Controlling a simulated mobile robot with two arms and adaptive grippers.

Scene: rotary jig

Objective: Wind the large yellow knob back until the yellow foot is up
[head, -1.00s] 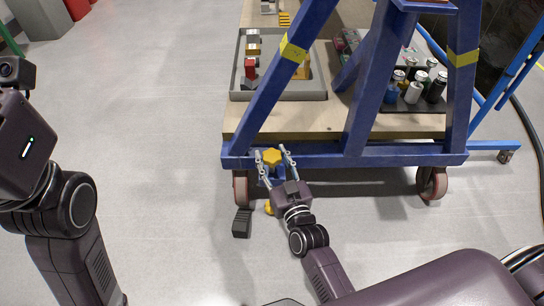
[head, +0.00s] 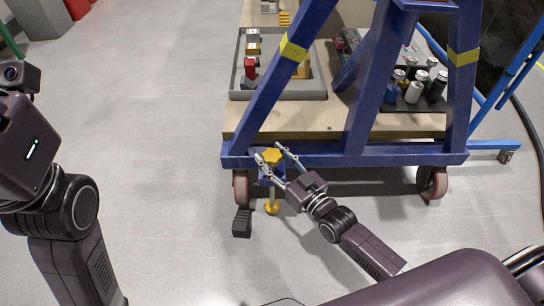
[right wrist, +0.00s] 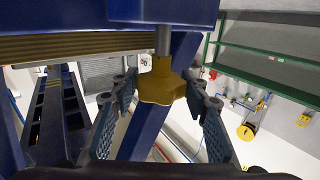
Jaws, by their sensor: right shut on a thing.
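The large yellow knob (head: 271,156) sits at the front left corner of the blue cart frame. It also shows in the right wrist view (right wrist: 161,86), under a grey shaft. My right gripper (head: 270,155) is shut on the knob, with one finger on each side of it. The yellow foot (head: 271,209) shows below the knob, at the lower end of a thin post, low by the floor. I cannot tell whether it touches the floor. My left arm is at the left edge of the head view; its gripper fingers are out of the picture.
A black pedal-like block (head: 242,223) lies on the floor beside the foot. A caster wheel (head: 240,186) stands close to the left. The blue cart frame (head: 340,156) rises above, with a grey tray (head: 280,95) on its wooden deck. Open floor lies to the left.

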